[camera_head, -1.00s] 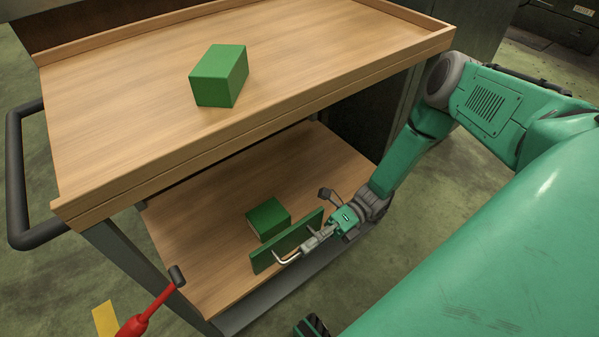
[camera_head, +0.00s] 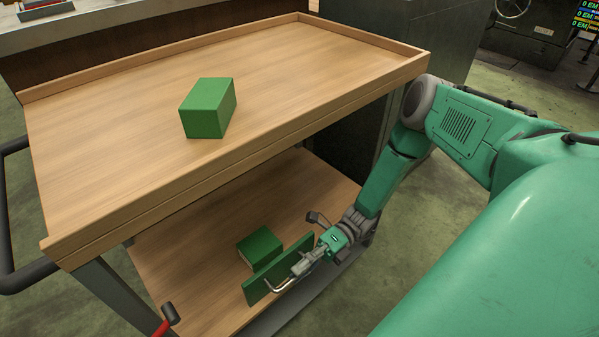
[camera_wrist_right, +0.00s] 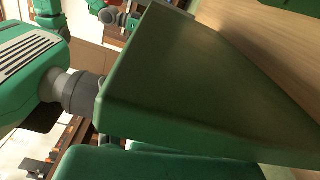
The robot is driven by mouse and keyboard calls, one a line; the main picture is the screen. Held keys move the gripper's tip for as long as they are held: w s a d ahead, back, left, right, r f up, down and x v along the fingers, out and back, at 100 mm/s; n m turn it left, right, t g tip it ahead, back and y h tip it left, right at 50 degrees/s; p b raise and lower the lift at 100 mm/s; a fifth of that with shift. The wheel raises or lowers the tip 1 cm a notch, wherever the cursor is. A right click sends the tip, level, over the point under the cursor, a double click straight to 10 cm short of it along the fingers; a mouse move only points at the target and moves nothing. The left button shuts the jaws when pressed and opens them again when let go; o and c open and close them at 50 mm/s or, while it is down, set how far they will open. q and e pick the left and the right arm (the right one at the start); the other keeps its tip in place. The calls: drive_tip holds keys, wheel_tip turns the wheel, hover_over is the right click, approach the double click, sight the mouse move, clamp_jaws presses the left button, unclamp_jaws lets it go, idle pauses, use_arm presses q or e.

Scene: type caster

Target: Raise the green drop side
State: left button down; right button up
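The green drop side (camera_head: 280,268) is a flat green panel standing on edge at the front of the cart's lower shelf (camera_head: 190,245), tilted in the picture. A pale metal bar handle (camera_head: 281,287) sits on its outer face. My right gripper (camera_head: 301,266) is at the handle's right end, close against the panel. Its fingertips are too small to tell whether they are closed on the handle. In the right wrist view a large green panel (camera_wrist_right: 190,90) fills the middle, and the fingertips cannot be made out. My left gripper is not in view.
A green block (camera_head: 258,247) lies on the lower shelf just behind the panel. Another green block (camera_head: 205,108) stands on the rimmed upper shelf (camera_head: 110,125), which overhangs the lower one. A dark cart handle (camera_head: 28,277) is at left. A red, dark-tipped rod (camera_head: 168,318) shows at lower left.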

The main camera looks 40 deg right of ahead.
drive_tip(key=d, duration=0.7)
drive_tip(key=shift+w+d, duration=0.15)
drive_tip(key=shift+d, duration=0.15)
drive_tip(key=shift+f, duration=0.15)
